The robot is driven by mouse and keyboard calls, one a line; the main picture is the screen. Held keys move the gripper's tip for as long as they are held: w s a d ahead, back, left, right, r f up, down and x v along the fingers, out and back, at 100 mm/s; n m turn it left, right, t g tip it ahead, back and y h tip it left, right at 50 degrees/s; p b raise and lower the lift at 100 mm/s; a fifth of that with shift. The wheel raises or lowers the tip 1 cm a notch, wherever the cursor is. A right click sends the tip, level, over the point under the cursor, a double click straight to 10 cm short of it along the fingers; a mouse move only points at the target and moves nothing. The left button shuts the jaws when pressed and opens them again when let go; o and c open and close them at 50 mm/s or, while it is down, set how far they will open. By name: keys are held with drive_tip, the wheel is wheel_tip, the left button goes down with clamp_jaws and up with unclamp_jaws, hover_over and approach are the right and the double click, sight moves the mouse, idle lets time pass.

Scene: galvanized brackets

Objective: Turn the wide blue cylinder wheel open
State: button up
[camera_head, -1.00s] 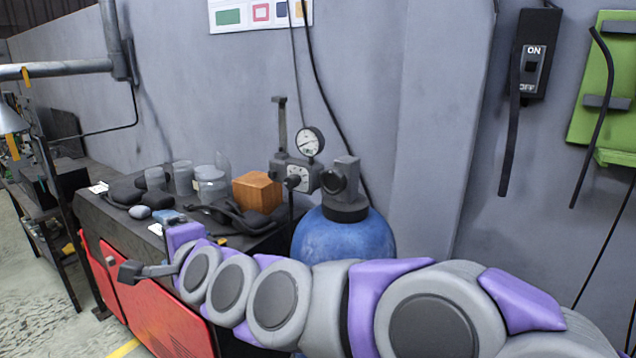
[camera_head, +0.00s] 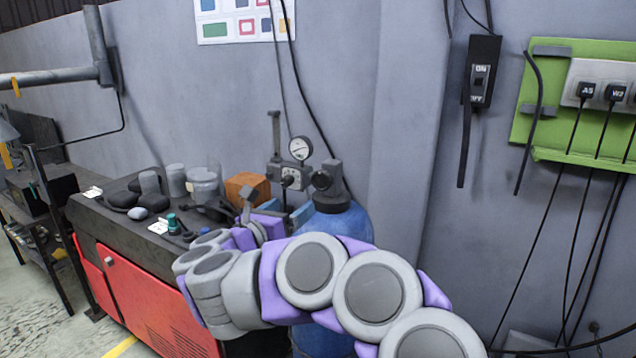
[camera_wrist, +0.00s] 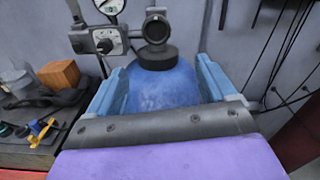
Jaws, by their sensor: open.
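The wide blue cylinder (camera_head: 345,228) stands against the wall behind my arm; its lower part is mostly hidden. It also shows in the wrist view (camera_wrist: 165,88). A dark round wheel-like fitting (camera_head: 322,180) sits on its black neck and faces forward; in the wrist view the fitting (camera_wrist: 156,28) is at the top centre. My gripper (camera_wrist: 160,84) is open and empty, with its two blue fingers spread to either side of the cylinder in that view. The fingers point toward the cylinder and lie below the fitting, apart from it. In the head view my gripper (camera_head: 287,218) is partly hidden.
A gauge (camera_head: 300,148) and a dial box (camera_head: 291,176) stand just left of the fitting. A dark bench (camera_head: 100,222) with red doors holds jars, a wooden block (camera_head: 246,187) and tools. A switch (camera_head: 481,72) and a green panel (camera_head: 548,105) hang at right.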

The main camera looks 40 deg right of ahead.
sight(319, 183)
drive_tip(key=p+x, duration=0.2)
drive_tip(key=x, duration=1.4)
drive_tip(key=shift+w+d, duration=0.25)
drive_tip(key=shift+d, duration=0.05)
drive_tip(key=shift+a+r, duration=0.1)
drive_tip(key=shift+a, duration=0.6)
drive_tip(key=shift+c, duration=1.3)
drive_tip(key=shift+d, duration=0.35)
drive_tip(key=c, duration=0.7)
